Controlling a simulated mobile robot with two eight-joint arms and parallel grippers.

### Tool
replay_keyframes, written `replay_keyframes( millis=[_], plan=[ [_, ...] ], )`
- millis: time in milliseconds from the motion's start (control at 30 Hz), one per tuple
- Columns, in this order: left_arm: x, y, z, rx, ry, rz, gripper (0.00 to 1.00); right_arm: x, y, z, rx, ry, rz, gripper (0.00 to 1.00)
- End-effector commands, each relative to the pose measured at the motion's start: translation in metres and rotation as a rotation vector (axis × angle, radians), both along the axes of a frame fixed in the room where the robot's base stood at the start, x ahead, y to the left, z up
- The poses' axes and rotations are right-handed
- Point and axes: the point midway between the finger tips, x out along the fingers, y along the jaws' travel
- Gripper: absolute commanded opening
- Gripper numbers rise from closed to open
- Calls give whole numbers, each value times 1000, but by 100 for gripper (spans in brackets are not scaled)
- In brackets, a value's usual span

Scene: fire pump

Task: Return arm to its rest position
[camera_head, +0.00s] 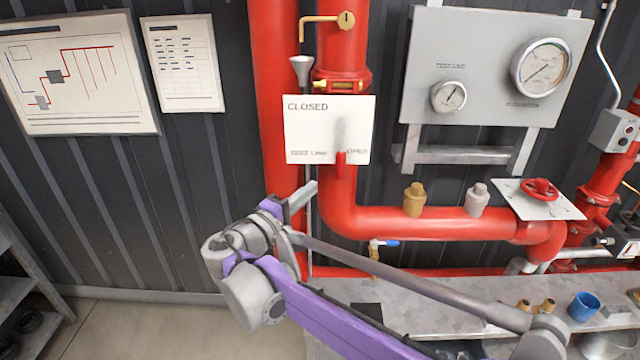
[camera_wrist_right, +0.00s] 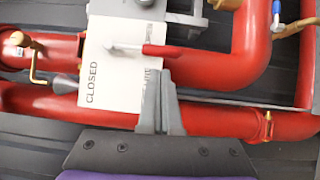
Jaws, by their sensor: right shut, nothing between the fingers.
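My right arm comes in from the lower right in the head view, purple and grey. Its gripper (camera_head: 303,196) is shut and empty, in front of the red pipes and just below the white CLOSED sign plate (camera_head: 300,128). A lever with a red handle (camera_head: 341,165) hangs pointing down in front of that plate. In the right wrist view the shut fingers (camera_wrist_right: 160,100) point towards the plate (camera_wrist_right: 105,60) and the red-handled lever (camera_wrist_right: 162,51), with no object between them. I cannot tell whether the fingertips touch the plate. My left gripper is not in view.
A gauge panel (camera_head: 425,85) is at the upper right. A red handwheel (camera_head: 540,188) and brass and grey fittings sit along the horizontal red pipe (camera_head: 450,225). A bench (camera_head: 430,290) with a blue cup (camera_head: 583,306) is below. The floor at lower left is clear beside a shelf.

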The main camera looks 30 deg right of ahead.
Motion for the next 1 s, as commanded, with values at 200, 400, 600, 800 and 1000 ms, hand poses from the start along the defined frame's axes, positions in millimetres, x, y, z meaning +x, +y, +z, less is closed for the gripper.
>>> replay_keyframes(
  millis=[200, 400, 600, 800, 1000],
  plan=[
    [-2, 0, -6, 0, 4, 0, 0, -17, 38, -1, 1, 1, 4, 0],
    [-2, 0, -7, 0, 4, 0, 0, -23, 50, 0, 0, 0, 1, 0],
    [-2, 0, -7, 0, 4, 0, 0, -28, 47, -5, 22, 10, -2, 0],
    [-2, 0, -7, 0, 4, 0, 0, -74, 16, -71, 305, 108, -12, 0],
    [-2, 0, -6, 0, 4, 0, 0, -158, 20, -175, 804, 166, -7, 0]
  ],
)
